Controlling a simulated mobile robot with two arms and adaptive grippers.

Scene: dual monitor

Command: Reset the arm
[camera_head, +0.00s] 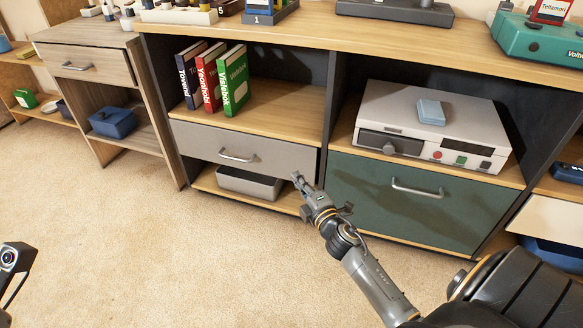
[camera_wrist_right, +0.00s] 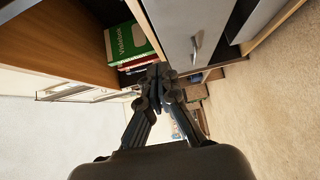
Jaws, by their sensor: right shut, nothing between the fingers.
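My right gripper (camera_head: 297,178) reaches in from the lower right in the head view, in front of the cabinet near the right end of the grey drawer (camera_head: 226,150). Its fingers are together and empty; the right wrist view also shows the closed fingertips (camera_wrist_right: 158,72). The drawer's handle (camera_head: 238,157) is to the left of the fingertips and apart from them. Part of my left arm (camera_head: 14,258) shows at the lower left edge, but its fingers are not visible.
Three books (camera_head: 232,82) stand on the shelf above the grey drawer. A grey bin (camera_head: 250,185) sits below it. A green drawer (camera_head: 405,205) is to the right, under a white device (camera_head: 430,122) with a blue box on top. The carpet (camera_head: 150,250) is clear.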

